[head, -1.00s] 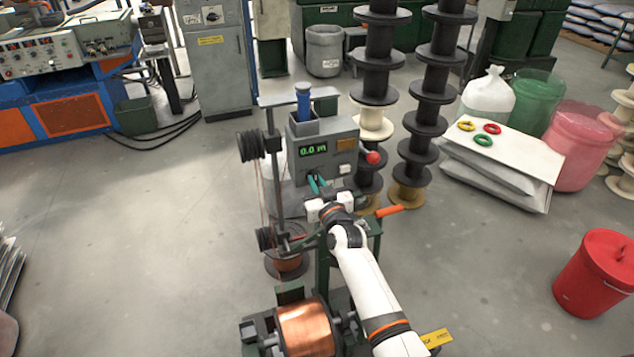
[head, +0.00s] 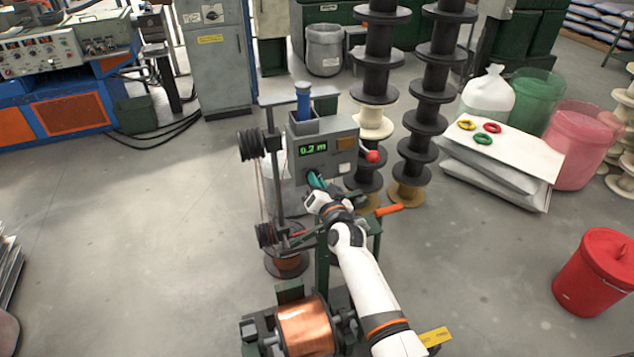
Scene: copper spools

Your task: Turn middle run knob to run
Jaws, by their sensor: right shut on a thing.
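The grey control box (head: 326,152) of the winding machine stands at the middle, with a green display (head: 312,149) that reads 0.2 m. My right gripper (head: 316,181) is at the lower front of the box, its teal fingers shut on the run knob. The knob itself is hidden behind the fingers, so its pointer cannot be read. The gripper looks rolled to one side. My left gripper is not in view.
A red ball-ended lever (head: 373,157) sticks out right of the box. An orange handle (head: 389,210) lies right of my wrist. A copper spool (head: 305,328) sits in front. Stacked black spools (head: 418,125) stand behind; the left floor is clear.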

